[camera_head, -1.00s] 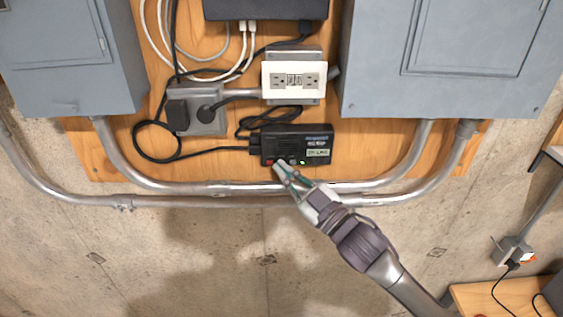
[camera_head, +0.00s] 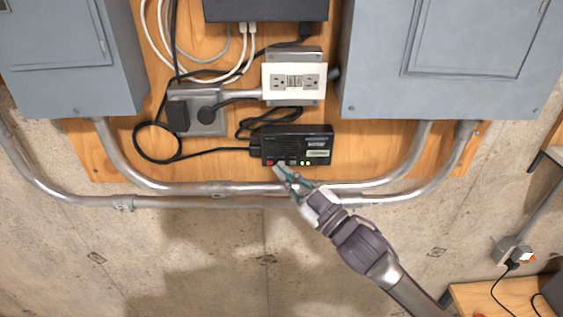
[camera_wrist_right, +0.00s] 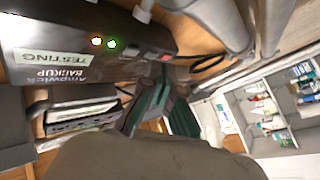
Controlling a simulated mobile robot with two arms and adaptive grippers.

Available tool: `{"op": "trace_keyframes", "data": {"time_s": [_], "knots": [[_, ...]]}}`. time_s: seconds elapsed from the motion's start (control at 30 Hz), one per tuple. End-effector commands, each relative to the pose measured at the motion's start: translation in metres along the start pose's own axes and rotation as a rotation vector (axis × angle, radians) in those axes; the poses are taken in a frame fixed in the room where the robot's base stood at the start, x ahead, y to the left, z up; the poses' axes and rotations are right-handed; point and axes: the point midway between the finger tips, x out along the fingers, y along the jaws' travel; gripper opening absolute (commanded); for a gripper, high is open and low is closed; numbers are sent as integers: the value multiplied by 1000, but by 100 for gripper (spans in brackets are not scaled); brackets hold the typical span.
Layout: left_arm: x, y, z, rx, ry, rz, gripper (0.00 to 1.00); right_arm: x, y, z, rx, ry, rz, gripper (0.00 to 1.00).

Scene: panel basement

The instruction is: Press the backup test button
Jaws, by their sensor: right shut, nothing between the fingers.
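The backup unit (camera_head: 318,145) is a black box on the wooden board, with a cable leaving its left side. In the right wrist view its label reads TESTING (camera_wrist_right: 50,57), and an amber light and a green light (camera_wrist_right: 111,43) are lit. A red switch (camera_wrist_right: 160,57) sits near the box's edge, with a dark button-like part beside it; the button's exact outline is unclear. My right gripper (camera_head: 280,174) is shut and empty, its tips just below the unit's lower front edge. They look slightly apart from it. My left gripper is not in view.
Metal conduits (camera_head: 230,190) run just below the unit, close to my right gripper. A white outlet (camera_head: 294,80) is above. Grey panels (camera_head: 450,60) flank the board. A wooden surface (camera_head: 490,297) stands at lower right.

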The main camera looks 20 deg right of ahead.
Motion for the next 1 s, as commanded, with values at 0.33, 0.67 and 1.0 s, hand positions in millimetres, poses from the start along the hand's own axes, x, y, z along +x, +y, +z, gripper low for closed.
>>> {"op": "trace_keyframes", "data": {"time_s": [0.33, 0.67, 1.0], "knots": [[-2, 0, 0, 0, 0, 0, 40, -5, -3, -4, 0, 1, 0, 0], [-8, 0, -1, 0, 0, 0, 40, -18, -14, -14, 4, 1, 0, 0], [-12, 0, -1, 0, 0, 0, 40, -38, -28, -29, 2, 1, 0, 0]]}}
